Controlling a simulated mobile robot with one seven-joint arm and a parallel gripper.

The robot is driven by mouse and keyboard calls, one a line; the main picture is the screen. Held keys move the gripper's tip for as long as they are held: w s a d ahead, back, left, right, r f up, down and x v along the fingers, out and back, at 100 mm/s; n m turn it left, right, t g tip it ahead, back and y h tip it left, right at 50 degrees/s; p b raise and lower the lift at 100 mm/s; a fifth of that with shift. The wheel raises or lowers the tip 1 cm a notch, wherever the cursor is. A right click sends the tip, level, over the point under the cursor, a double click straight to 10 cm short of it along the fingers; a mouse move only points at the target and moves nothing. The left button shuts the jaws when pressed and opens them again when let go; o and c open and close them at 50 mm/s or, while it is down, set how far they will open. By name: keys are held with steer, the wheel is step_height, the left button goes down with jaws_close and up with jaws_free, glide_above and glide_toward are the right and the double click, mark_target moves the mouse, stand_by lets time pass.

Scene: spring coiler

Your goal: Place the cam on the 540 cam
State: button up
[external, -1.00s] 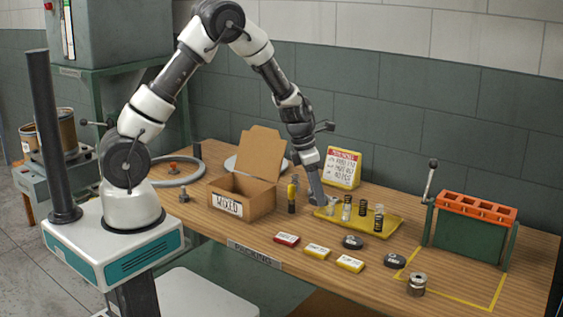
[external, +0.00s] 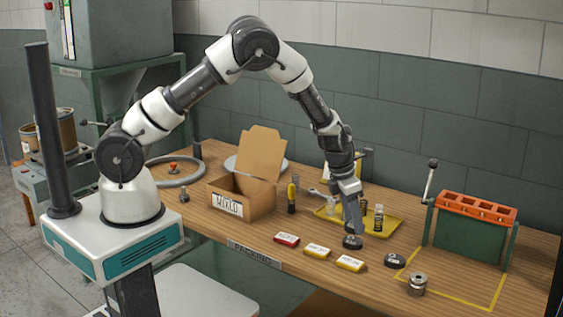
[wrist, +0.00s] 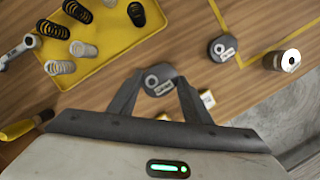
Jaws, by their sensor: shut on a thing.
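A dark rounded cam (external: 352,243) with a light hub is between my fingertips near the front of the yellow tray; it also shows in the wrist view (wrist: 158,80). My gripper (external: 353,234) points down and is shut on this cam; its fingers show in the wrist view (wrist: 156,88). I cannot tell whether the cam is clear of the table. A second dark cam (external: 395,260), with a pale label, lies flat to the right; it also shows in the wrist view (wrist: 222,49). Its label is too small to read, so I cannot confirm it is the 540 cam.
A yellow tray (external: 392,238) with several springs lies behind my gripper. Red (external: 287,239) and yellow (external: 317,251) label blocks lie in front. A cardboard box (external: 228,207) stands left.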

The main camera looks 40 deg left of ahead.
mark_target(352, 227)
steer(key=shift+f, duration=1.35)
steer(key=shift+f, duration=0.15)
steer(key=o, duration=1.3)
steer(key=shift+s+r, duration=0.1)
steer(key=shift+r, duration=0.45)
steer(key=v, duration=1.1)
steer(key=shift+a+p, duration=0.1)
steer(key=shift+p, duration=0.3)
